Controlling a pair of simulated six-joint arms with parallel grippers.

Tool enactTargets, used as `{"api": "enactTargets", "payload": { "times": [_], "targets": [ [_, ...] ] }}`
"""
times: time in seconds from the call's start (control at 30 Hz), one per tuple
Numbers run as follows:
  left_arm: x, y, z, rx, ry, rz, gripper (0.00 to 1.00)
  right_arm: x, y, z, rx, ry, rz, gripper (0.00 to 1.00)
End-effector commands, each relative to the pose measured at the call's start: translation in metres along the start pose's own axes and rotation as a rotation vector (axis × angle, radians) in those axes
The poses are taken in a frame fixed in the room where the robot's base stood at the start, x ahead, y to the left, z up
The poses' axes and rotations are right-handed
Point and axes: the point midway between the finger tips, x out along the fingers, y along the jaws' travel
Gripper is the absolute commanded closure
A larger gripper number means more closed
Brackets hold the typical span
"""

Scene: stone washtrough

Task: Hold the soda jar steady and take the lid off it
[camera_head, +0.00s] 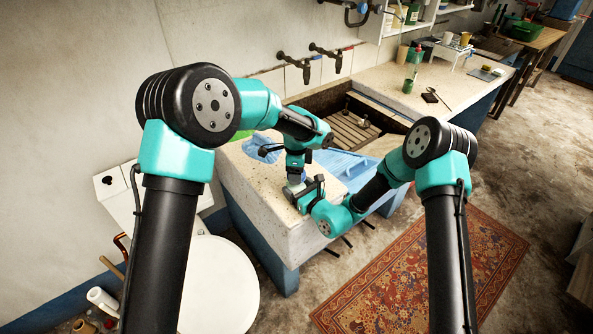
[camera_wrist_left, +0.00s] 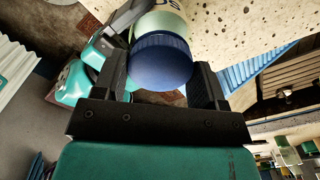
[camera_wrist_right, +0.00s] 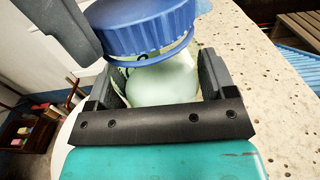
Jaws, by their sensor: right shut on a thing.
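The soda jar has a pale green body and a ribbed blue lid. In the right wrist view the body (camera_wrist_right: 165,82) is between the fingers of my right gripper (camera_wrist_right: 160,85), which is shut on it. The lid (camera_wrist_right: 140,28) is on top, with a thin blue ring below it around the neck. In the left wrist view the lid (camera_wrist_left: 162,62) is between the fingers of my left gripper (camera_wrist_left: 160,85), which looks open around it. In the head view my left gripper (camera_head: 295,178) is above the jar and my right gripper (camera_head: 308,192) beside it; together they mostly hide the jar.
The jar is at the near corner of the speckled stone washtrough (camera_head: 268,212). A blue ribbed board (camera_head: 345,163) and a slatted basin (camera_head: 350,130) are behind it. A round white seat (camera_head: 222,285) is at lower left, and a patterned rug (camera_head: 425,275) lies at right.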

Motion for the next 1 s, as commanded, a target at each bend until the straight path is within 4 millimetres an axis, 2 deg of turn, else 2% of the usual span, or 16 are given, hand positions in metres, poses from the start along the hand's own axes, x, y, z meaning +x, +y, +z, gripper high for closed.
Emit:
{"api": "enactTargets", "payload": {
  "times": [0.03, 0.3, 0.57, 1.0],
  "targets": [
    [0.0001, 0.0003, 0.0, 0.0, 0.0, 0.001, 0.42, 0.0002, -0.0002, 0.0002, 0.0, 0.0, -0.001, 0.89],
    [0.0002, 0.0006, -0.0002, 0.0, 0.0, 0.002, 0.66, 0.0003, -0.0005, 0.0001, 0.0, 0.0, -0.001, 0.89],
    [0.0002, 0.0009, -0.0003, -0.097, -0.001, 0.002, 0.66, 0.0004, -0.0008, 0.0001, 0.0, 0.0, -0.002, 0.89],
    [0.0001, 0.0007, -0.0007, -0.662, -0.003, 0.001, 0.66, 0.0005, -0.0012, 0.0, 0.001, 0.0, -0.003, 0.89]
  ]
}}
